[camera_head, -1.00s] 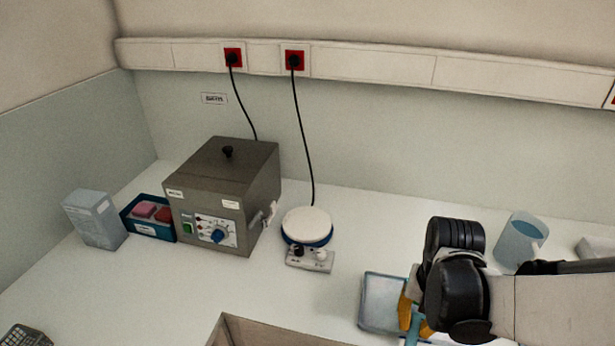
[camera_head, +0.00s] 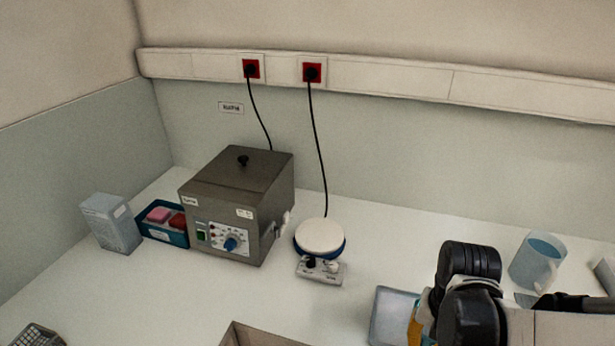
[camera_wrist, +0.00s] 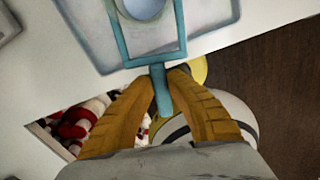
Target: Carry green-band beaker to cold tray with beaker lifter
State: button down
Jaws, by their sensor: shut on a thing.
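My gripper (camera_wrist: 163,82) has its two orange fingers shut on the teal handle of the beaker lifter (camera_wrist: 180,28). The lifter's frame reaches forward over a pale blue-grey tray (camera_wrist: 82,22), probably the cold tray. A round bluish thing (camera_wrist: 142,8) shows inside the frame, cut by the top edge. It may be the beaker seen from above, but no green band shows and I cannot tell whether it rests on the tray. In the head view my gripper (camera_head: 414,328) is at the lower right, mostly hidden by my arm, just right of the tray (camera_head: 386,312).
A grey heated box (camera_head: 238,205) stands at the back left, with a white-topped hotplate (camera_head: 320,238) beside it. A blue bin (camera_head: 150,228) and a pale carton (camera_head: 110,224) are farther left. A translucent jug (camera_head: 537,262) stands behind my arm.

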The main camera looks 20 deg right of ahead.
jog(key=shift+s+a, duration=0.15)
jog(key=shift+s+a, duration=0.45)
jog(key=shift+s, duration=0.05)
jog(key=shift+s+a+p, duration=0.3)
jog(key=shift+a+p, duration=0.05)
jog(key=shift+p, duration=0.05)
dwell(0.4)
jog(key=shift+s+a, duration=0.5)
jog(key=shift+s+a+p, duration=0.3)
jog(key=shift+p, duration=0.05)
dwell(0.4)
jog(key=shift+s+a, duration=0.25)
jog(key=shift+s+a, duration=0.25)
jog(key=shift+s+a+p, duration=0.25)
jog(key=shift+p, duration=0.1)
jog(key=shift+s+a, duration=0.15)
